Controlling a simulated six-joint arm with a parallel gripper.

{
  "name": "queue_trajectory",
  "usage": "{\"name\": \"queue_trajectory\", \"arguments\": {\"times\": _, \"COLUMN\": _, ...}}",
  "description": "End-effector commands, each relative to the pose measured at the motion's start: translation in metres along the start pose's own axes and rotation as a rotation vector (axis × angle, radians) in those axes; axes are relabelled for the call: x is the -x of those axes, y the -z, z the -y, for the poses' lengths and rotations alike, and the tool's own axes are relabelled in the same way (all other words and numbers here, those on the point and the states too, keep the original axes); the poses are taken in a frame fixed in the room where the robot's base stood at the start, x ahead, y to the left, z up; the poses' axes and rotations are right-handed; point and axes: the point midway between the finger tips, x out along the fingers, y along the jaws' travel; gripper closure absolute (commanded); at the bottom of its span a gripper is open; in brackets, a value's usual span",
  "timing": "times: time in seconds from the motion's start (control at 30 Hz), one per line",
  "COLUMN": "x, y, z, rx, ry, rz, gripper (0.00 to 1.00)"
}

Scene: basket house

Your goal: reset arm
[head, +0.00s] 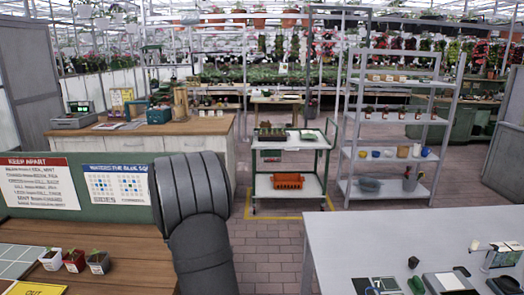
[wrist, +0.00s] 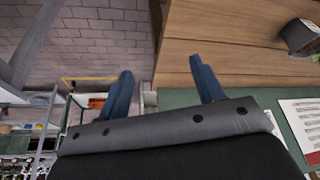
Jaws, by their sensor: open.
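My gripper (wrist: 163,76) shows in the wrist view with its two blue fingers spread wide apart. Nothing is between the fingers. The wrist view is turned, with a wooden tabletop (wrist: 235,30) on the right and the brick floor (wrist: 100,45) on the left. In the head view my dark grey arm rises in front of the green board at left centre; the fingers cannot be seen there.
A wooden table (head: 130,262) with small potted plants (head: 74,261) is at the left front. A grey table (head: 335,255) with small items is at the right front. A cart (head: 290,144) holding an orange basket (head: 288,181) and a shelf rack (head: 345,165) stand behind. Brick floor lies between.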

Motion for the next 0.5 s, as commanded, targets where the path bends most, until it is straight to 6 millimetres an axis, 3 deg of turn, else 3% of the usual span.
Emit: {"name": "queue_trajectory", "arguments": {"times": 0.5, "x": 0.005, "y": -0.013, "z": -0.105, "rx": -0.155, "ry": -0.064, "rz": 0.0, "gripper": 0.39}}
